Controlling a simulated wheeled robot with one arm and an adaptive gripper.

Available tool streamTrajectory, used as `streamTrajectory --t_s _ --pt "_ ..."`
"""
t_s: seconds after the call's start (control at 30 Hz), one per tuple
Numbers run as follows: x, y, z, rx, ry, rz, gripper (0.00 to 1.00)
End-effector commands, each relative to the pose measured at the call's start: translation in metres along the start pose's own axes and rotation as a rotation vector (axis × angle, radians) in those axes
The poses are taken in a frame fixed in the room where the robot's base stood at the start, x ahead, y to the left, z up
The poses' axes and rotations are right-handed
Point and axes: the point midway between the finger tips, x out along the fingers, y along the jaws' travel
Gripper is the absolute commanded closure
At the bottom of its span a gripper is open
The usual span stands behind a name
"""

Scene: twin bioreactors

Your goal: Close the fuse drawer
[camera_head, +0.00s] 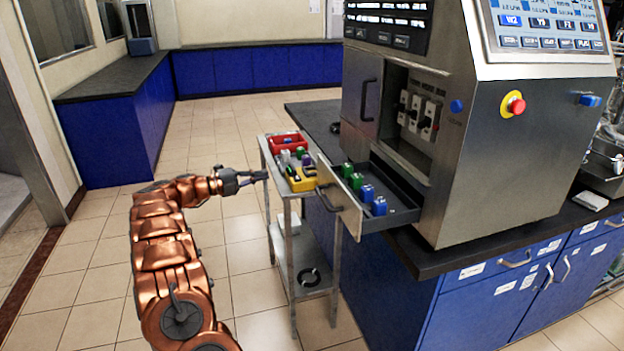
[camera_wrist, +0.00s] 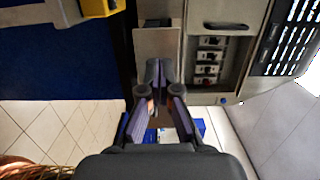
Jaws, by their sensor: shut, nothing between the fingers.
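The fuse drawer (camera_head: 402,217) stands pulled out from the lower part of the grey bioreactor cabinet, with green and blue fuses inside. Its grey front panel (camera_head: 338,197) has a dark handle (camera_head: 326,199) and faces left in the head view. In the wrist view the drawer front (camera_wrist: 152,44) appears beyond the fingertips. My gripper (camera_head: 264,175) is shut and empty, left of the drawer front and apart from it in the head view. Its fingers meet near the middle of the wrist view (camera_wrist: 157,68).
A metal cart (camera_head: 291,190) stands between my gripper and the drawer, carrying a red bin (camera_head: 288,142) and a yellow bin (camera_head: 300,183). Breakers (camera_head: 421,117) sit in an open bay above the drawer. A red emergency button (camera_head: 515,104) is on the cabinet's side. Tiled floor is free at left.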

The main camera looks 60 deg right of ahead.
Motion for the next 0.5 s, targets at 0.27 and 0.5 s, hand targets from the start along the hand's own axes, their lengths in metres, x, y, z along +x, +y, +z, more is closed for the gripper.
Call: streamTrajectory --t_s 0.27,0.5 --pt "0.018 0.017 -0.028 0.012 0.126 -0.001 1.00" --pt "0.050 0.015 -0.031 0.009 0.124 0.001 1.00"
